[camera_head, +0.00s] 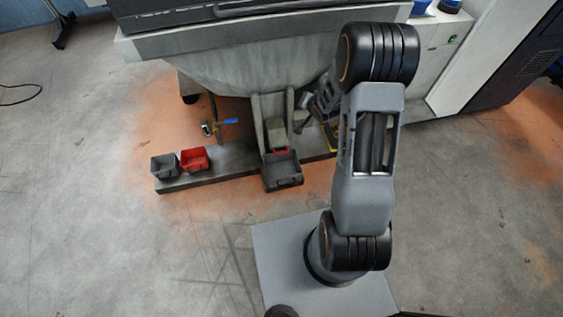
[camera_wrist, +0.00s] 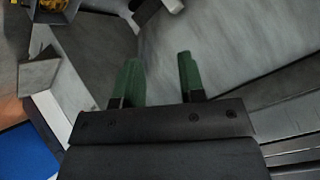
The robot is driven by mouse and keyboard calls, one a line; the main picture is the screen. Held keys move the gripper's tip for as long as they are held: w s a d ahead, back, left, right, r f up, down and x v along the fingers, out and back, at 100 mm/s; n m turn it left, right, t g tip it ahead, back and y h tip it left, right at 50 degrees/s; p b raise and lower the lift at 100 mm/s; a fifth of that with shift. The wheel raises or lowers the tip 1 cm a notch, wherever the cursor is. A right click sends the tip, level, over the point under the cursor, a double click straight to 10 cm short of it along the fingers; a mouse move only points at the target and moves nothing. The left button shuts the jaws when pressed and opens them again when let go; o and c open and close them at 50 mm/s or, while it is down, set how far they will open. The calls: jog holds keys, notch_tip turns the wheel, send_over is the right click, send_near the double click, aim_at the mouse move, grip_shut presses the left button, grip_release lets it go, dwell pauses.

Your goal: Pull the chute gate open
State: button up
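A pale grey chute (camera_head: 259,123) slopes down from under the hopper (camera_head: 235,78) in the head view. A dark bin (camera_head: 283,178) sits at its lower end, with a red piece (camera_head: 279,150) just behind the bin's rim. I cannot clearly make out the gate. My gripper (camera_head: 322,104) is beside the chute on its right, partly hidden by my arm. In the wrist view my gripper (camera_wrist: 159,75) has its two green fingers apart with nothing held between them. Grey surfaces lie beyond the fingertips; whether they touch is unclear.
A grey bin (camera_head: 165,167) and a red bin (camera_head: 194,159) stand on a low ledge (camera_head: 225,168) to the left. A valve with a blue lever (camera_head: 231,121) is above them. A blue surface (camera_wrist: 25,155) fills the wrist view's lower left. Open floor lies left.

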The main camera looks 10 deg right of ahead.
jog(key=s+a+f+m+t+y+b, duration=0.15)
jog(key=f+b, duration=0.25)
jog(key=f, duration=0.8)
jog(key=s+a+f+m+t+y+b, duration=0.1)
jog(key=s+f+m+t+y+b, duration=0.2)
jog(key=f, duration=0.9)
jog(key=s+a+f+m+y+b, duration=0.1)
jog(key=s+f+m+b, duration=0.3)
jog(key=f, duration=0.8)
jog(key=shift+n, duration=0.45)
jog(key=b+x, duration=0.2)
jog(key=x, duration=0.3)
jog(key=b+x, duration=0.1)
jog(key=x, duration=0.4)
jog(key=r+b+x, duration=0.1)
jog(key=b+x, duration=0.1)
jog(key=x, duration=0.3)
jog(key=shift+w+d+b, duration=0.15)
jog(key=shift+b, duration=0.15)
grip_shut()
